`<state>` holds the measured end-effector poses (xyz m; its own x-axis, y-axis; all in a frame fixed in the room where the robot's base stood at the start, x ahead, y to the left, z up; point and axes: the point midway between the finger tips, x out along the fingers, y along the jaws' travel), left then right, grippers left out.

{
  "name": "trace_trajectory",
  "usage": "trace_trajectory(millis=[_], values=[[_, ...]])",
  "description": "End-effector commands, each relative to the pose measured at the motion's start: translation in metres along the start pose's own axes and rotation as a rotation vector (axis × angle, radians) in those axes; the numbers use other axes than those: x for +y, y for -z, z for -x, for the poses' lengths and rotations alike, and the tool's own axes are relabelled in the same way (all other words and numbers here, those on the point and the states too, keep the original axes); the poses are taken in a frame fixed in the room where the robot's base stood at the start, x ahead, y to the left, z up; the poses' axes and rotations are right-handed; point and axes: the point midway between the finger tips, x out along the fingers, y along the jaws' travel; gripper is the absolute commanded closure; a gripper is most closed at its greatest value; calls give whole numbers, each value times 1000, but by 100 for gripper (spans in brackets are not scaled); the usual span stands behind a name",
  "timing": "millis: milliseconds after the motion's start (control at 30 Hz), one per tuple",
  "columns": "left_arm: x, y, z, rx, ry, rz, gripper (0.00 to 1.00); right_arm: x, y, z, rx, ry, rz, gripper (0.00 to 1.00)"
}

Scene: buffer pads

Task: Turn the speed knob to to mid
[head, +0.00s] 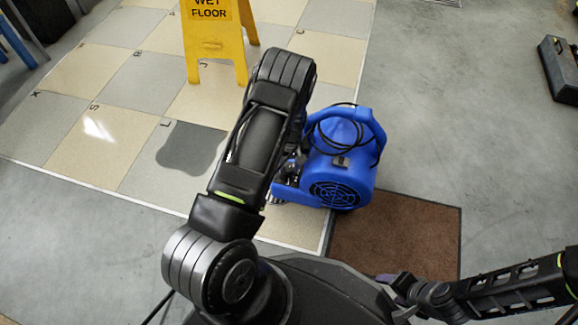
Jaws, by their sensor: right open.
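A blue floor blower (345,180) with a round black grille stands at the centre, partly behind my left arm. A small dark control (340,161) shows on its upper side; it is too small to tell whether it is the speed knob or how it is set. My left gripper (289,172) is at the blower's left side, mostly hidden behind my own arm, so its jaws cannot be made out. I cannot tell whether it touches the blower. My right gripper (393,283) is low at the right, open and apart from the blower, near the mat's lower edge.
A brown mat (400,228) lies in front of the blower. A yellow wet floor sign (213,45) stands behind on the tiles, near a dark wet patch (188,150). A black cable (335,118) loops over the blower. Grey floor at right is mostly clear.

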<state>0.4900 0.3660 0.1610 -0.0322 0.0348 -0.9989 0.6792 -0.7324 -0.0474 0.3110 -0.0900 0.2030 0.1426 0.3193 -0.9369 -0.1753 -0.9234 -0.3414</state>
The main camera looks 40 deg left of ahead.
Motion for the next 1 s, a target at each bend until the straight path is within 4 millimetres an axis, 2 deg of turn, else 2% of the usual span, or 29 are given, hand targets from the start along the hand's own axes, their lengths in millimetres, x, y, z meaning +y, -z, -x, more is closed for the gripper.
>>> trace_trajectory(millis=[67,400,767,1000], values=[[0,0,0,0,0,0,73,0,0,0,0,0,0,39],[0,0,0,0,0,0,100,0,0,0,0,0,0,39],[0,0,0,0,0,-11,100,0,0,0,0,0,0,39],[-1,0,0,3,0,-80,100,0,0,0,0,0,0,39]])
